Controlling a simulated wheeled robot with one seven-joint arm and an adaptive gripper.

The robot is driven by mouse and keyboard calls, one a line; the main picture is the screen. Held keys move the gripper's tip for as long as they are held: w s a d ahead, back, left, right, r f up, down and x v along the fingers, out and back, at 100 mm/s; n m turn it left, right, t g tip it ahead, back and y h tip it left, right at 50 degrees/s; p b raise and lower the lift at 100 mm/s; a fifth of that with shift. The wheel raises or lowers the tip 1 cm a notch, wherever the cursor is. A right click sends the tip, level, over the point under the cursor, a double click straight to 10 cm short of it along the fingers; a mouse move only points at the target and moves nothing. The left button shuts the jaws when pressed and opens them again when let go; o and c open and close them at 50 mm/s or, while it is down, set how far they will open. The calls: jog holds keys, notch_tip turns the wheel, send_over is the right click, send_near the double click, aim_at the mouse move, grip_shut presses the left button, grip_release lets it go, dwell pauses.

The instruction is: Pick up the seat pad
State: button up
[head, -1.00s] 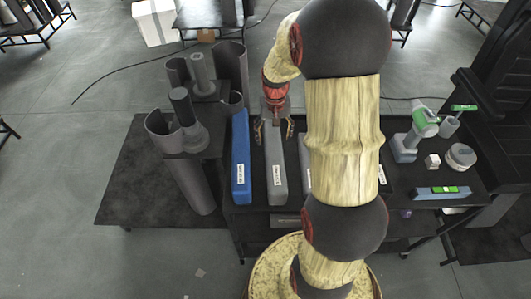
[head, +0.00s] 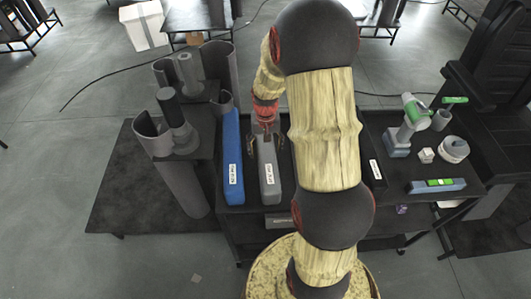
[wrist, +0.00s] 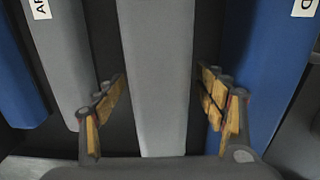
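A long grey padded bar (head: 269,188) with a white label lies on the dark cart, beside a long blue bar (head: 232,158). The labels are too small to read surely, so I cannot tell which bar is the seat pad. My gripper (head: 266,143) is open over the grey bar. In the wrist view, my gripper's fingers (wrist: 163,110) stand apart on either side of this grey bar (wrist: 157,70), with gaps showing on both sides. The blue bar (wrist: 262,75) lies to the right there, its label cut off after a "D".
In the wrist view another grey bar (wrist: 62,60), labelled "AR…", and a second blue bar (wrist: 18,85) lie at left. Grey cylinders and curved shells (head: 178,125) stand left of the cart. A green-and-grey tool (head: 405,128) and a level (head: 437,186) lie at right.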

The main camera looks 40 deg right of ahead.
aim_at(265, 144)
jog(key=shift+c, duration=1.2)
jog(key=c, duration=1.4)
jog(key=shift+c, duration=0.4)
jog(key=shift+r, duration=0.5)
notch_tip(265, 144, up, 2)
jog(key=shift+w+r+p, duration=0.1)
jog(key=shift+p, duration=0.6)
jog(key=s+r, duration=0.1)
jog(key=s+r+p, duration=0.1)
jog(key=s+r, duration=0.2)
jog(key=r, duration=0.1)
jog(key=shift+s+d+r, duration=0.2)
jog(key=shift+d, duration=0.1)
jog(key=s+d+r+p, duration=0.1)
jog(key=s+r+p, duration=0.6)
jog(key=s+r, duration=0.2)
jog(key=shift+s+r, duration=0.35)
jog(key=shift+r, duration=0.35)
